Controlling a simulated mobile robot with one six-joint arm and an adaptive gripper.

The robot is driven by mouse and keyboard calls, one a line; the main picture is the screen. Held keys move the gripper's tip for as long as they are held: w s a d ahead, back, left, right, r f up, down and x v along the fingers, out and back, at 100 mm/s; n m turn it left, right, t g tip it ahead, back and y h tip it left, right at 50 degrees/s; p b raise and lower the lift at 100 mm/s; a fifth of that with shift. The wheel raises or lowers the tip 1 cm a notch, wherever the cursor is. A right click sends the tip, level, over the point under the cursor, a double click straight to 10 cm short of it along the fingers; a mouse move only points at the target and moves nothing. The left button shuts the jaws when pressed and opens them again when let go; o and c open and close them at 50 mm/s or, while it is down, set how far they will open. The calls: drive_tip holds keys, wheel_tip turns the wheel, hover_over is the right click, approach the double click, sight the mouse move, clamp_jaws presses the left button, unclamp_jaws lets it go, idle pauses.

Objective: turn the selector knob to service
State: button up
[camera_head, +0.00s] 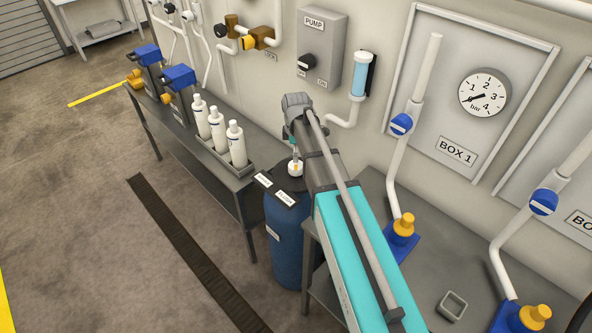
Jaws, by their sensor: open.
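A black rotary knob (307,61) sits on the front of the grey wall box marked PUMP (321,40). It is the only selector-type knob I see, and small labels below it are too small to read for sure. I cannot see the word "service" there. A light edge shows on the knob, but its exact setting is unclear. My arm reaches up from the bottom middle, and its far grey joint lies below the PUMP box, apart from the knob in the picture.
A blue drum (284,238) stands below my arm, between two grey benches. White bottles (218,128) stand in a rack at left. White pipes with blue valve handles (401,124) rise at right beside a gauge (484,93). A clear blue cartridge (360,76) hangs right of the PUMP box.

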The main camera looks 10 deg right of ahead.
sight(296, 165)
drive_tip(key=shift+f+b, duration=2.95)
drive_tip(key=shift+f, duration=0.35)
drive_tip(key=c, duration=1)
drive_tip(key=shift+o, duration=0.2)
